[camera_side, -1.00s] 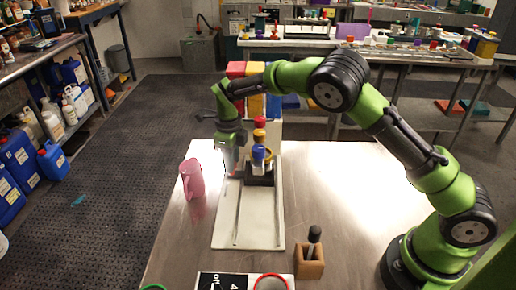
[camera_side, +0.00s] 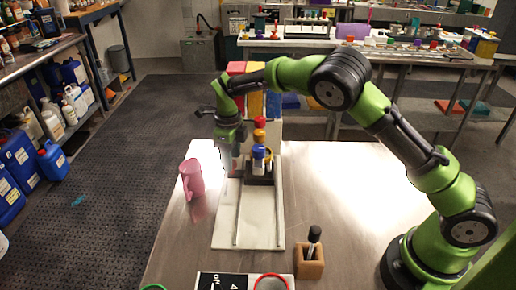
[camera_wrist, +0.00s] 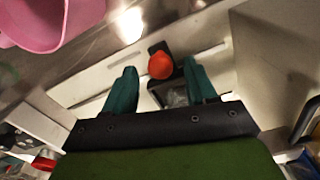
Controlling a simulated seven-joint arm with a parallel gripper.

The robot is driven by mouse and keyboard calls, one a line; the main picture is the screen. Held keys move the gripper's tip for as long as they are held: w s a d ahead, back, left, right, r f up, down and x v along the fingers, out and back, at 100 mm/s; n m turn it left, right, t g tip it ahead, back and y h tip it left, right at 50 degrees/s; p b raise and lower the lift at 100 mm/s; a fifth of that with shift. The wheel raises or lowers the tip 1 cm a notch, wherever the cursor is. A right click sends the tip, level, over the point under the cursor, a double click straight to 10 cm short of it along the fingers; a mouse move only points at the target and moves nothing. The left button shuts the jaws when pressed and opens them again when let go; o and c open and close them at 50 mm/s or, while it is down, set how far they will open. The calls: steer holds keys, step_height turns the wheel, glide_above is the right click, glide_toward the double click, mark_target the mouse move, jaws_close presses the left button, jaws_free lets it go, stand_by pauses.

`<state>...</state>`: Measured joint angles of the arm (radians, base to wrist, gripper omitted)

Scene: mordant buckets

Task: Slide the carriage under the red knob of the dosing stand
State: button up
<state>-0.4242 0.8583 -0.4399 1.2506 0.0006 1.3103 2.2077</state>
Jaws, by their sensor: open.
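The dosing stand (camera_side: 273,104) is at the far end of the table, with red (camera_side: 258,121), yellow (camera_side: 259,135) and blue (camera_side: 258,151) knobs in a row. The dark carriage (camera_side: 260,180) sits on the white rail base (camera_side: 259,227), nearest the blue knob, with a container on it. My gripper (camera_side: 229,165) is low at the carriage's left side. In the wrist view, its open fingers (camera_wrist: 161,88) are either side of a red ball (camera_wrist: 161,66) on a dark mount. Contact with the ball cannot be told.
A pink mug (camera_side: 192,180) stands close left of my gripper and shows in the wrist view (camera_wrist: 45,20). A wooden block (camera_side: 310,264) with a dark-handled tool is at the front right. The near rail section is clear.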

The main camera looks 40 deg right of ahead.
step_height(320, 180, up, 16)
stand_by(0.3)
steer(key=a+f+n+h, duration=0.3)
steer(key=a+n+h, duration=0.1)
steer(key=a+n, duration=0.35)
steer(key=d+f+n, duration=0.1)
steer(key=d+f, duration=0.1)
steer(key=f, duration=0.2)
steer(key=d+f+n, duration=0.2)
steer(key=f, duration=0.3)
steer(key=d+f+n, duration=0.1)
steer(key=d+f, duration=0.1)
steer(key=f, duration=0.3)
steer(key=shift+d+n, duration=0.25)
steer(key=shift+d, duration=0.1)
steer(key=shift+r, duration=0.1)
jaws_close()
